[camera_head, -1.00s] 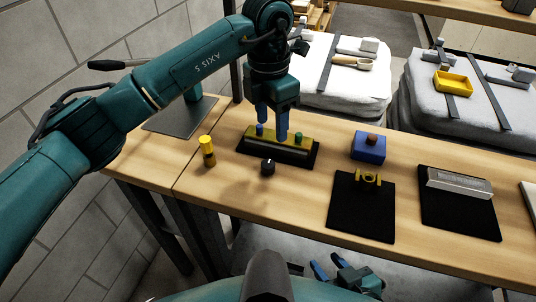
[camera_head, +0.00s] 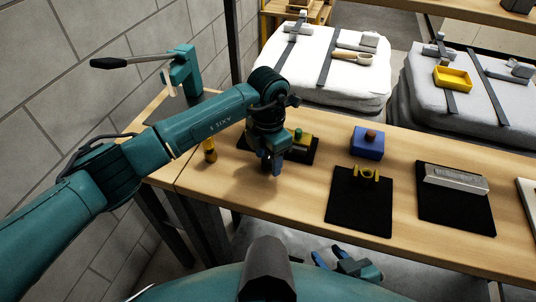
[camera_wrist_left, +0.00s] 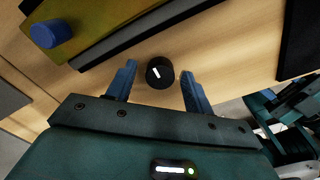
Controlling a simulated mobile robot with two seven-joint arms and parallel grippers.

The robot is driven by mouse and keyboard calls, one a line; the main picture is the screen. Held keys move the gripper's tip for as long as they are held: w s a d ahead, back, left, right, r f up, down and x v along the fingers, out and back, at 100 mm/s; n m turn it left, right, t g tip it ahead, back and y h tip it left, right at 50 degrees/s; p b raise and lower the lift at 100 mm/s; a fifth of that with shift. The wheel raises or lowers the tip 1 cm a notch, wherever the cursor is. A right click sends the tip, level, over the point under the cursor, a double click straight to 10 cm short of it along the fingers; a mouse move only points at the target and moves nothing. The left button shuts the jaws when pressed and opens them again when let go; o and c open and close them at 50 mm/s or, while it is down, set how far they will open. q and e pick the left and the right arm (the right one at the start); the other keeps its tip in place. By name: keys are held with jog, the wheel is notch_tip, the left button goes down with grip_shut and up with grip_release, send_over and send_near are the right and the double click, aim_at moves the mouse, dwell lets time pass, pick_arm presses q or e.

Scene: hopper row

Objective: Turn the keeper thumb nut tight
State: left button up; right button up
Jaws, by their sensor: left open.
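A round black knob with a white line on top (camera_wrist_left: 160,72) sits on the wooden bench just in front of a long dark base. It looks like the thumb nut. My left gripper (camera_head: 271,166) is open and low over it; in the left wrist view the knob lies between the two blue fingers (camera_wrist_left: 158,73), with a gap on each side. In the head view the gripper hides the knob. The base carries a yellow bar (camera_wrist_left: 75,22) with a blue knob (camera_wrist_left: 44,34) and a green knob (camera_head: 298,134). My right gripper (camera_head: 328,255) is open below the bench's front edge.
To the right are a blue block (camera_head: 368,143), a black mat (camera_head: 358,208) with a yellow winged part (camera_head: 366,175), and a grey metal block (camera_head: 457,179) on another mat. The bench front between them is clear.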

pick_arm(q)
jog(key=shift+c, duration=0.3)
jog(key=c, duration=0.9)
